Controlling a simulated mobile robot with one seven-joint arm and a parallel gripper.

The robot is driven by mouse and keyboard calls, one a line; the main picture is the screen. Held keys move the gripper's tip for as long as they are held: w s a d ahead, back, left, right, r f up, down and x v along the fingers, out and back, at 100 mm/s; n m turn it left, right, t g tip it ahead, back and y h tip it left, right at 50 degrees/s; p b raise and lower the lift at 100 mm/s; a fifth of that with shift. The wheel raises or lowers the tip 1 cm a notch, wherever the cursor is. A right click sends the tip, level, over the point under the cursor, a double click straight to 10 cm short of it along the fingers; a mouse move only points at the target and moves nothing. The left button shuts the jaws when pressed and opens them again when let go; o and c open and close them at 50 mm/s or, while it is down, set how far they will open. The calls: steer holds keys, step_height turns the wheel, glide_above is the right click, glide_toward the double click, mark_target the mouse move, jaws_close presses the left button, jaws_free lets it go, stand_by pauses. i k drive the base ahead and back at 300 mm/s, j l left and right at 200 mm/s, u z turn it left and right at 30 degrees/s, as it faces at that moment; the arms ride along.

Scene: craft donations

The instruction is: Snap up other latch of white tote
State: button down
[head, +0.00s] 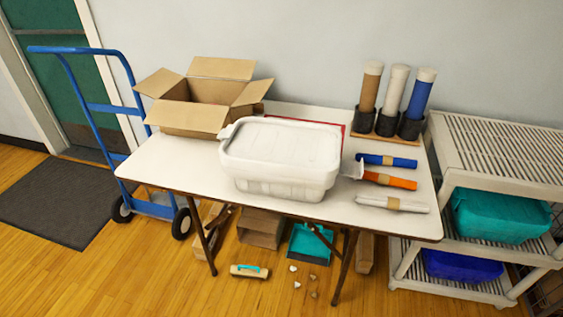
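The white tote (280,180) stands upright on the folding table, a little left of the table's middle, with its white lid (284,142) on. At its left end, a small white latch (228,130) shows beside the lid's rim. At its right end, a pale flap (352,168) sticks outward below the rim, close to the rolls; it looks like a latch swung out, but it is small. My gripper is not in view.
The table (170,165) also holds an open cardboard box (190,118), paper rolls in black holders (387,122), and blue (386,161), orange (390,181) and white (393,203) rolls. A blue hand truck (72,95) stands left; a shelf (495,150) stands right.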

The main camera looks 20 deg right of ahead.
mark_target(355, 170)
steer(key=k+l, duration=0.25)
steer(key=k, duration=0.2)
steer(key=k+l+z, duration=0.15)
steer(key=k, duration=0.35)
steer(key=k+l, duration=0.35)
steer(key=i+l+z, duration=0.45)
steer(key=i+l, duration=0.15)
steer(key=i+l+z, duration=0.45)
steer(key=i, duration=0.2)
steer(key=l, duration=0.05)
